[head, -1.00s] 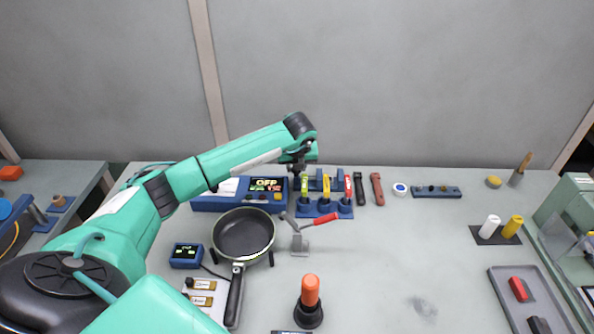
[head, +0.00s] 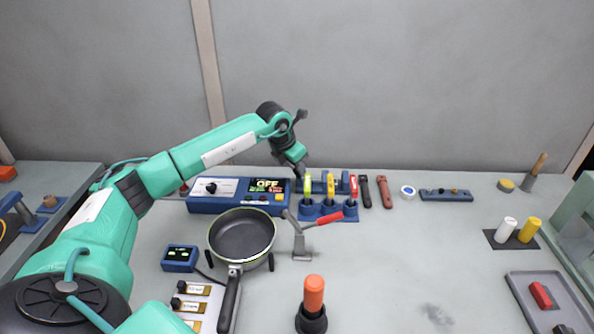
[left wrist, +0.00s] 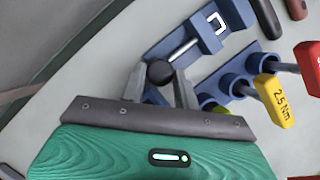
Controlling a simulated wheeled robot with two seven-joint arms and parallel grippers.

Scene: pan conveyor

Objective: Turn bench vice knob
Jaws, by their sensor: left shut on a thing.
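The blue bench vice (left wrist: 205,32) shows in the left wrist view, with a metal screw rod leading to a round black knob (left wrist: 160,72). My left gripper (left wrist: 160,88) is shut on the knob, one grey finger on each side. In the head view my left gripper (head: 301,174) reaches down, tilted, behind the torque-driver rack. There the vice (head: 338,178) is partly hidden by the rack and drivers, and the knob cannot be made out. My right gripper is not in view.
The blue rack (head: 328,213) with yellow and red drivers stands close in front of the vice. A blue control box (head: 232,205) reading OFF is to its left. A pan (head: 242,236) and a red-handled clamp (head: 302,245) are nearer.

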